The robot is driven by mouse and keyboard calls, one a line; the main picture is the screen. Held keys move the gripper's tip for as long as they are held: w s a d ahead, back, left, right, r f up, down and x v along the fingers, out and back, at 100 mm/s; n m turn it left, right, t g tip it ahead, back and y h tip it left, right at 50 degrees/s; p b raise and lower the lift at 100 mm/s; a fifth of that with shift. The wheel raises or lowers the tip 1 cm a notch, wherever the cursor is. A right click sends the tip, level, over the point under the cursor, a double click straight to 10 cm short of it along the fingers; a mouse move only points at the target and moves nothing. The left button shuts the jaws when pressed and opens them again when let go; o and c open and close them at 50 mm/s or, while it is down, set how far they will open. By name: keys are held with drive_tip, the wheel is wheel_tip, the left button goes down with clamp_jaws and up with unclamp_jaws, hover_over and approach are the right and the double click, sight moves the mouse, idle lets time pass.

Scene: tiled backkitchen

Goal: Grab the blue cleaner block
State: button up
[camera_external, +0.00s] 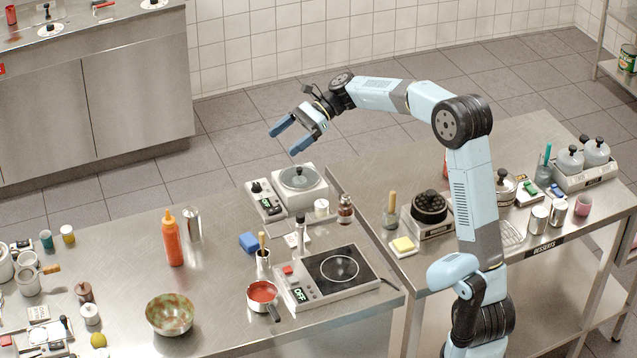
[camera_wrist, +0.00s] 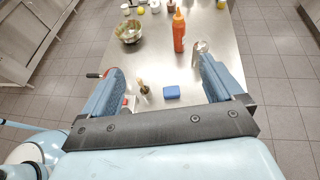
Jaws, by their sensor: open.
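The blue cleaner block (camera_external: 249,242) lies on the left steel table, between the orange bottle and the portable hob. It also shows in the wrist view (camera_wrist: 172,92), between my two fingers but farther off on the table. In the wrist view both fingers of my gripper (camera_wrist: 158,83) are spread wide apart.
An orange squeeze bottle (camera_external: 173,240) and a metal shaker (camera_external: 192,225) stand left of the block. A bowl (camera_external: 170,314) stands nearer the front.

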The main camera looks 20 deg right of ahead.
approach(252, 238)
drive_tip(key=x, duration=0.5)
drive_tip(key=shift+w+f, duration=0.1)
drive_tip(key=shift+f, duration=0.25)
drive_tip(key=shift+r+x, duration=0.15)
drive_tip(key=shift+x, duration=1.2)
drive_tip(key=shift+r+x, duration=0.15)
drive_tip(key=shift+x, duration=1.2)
drive_tip(key=c, duration=1.1)
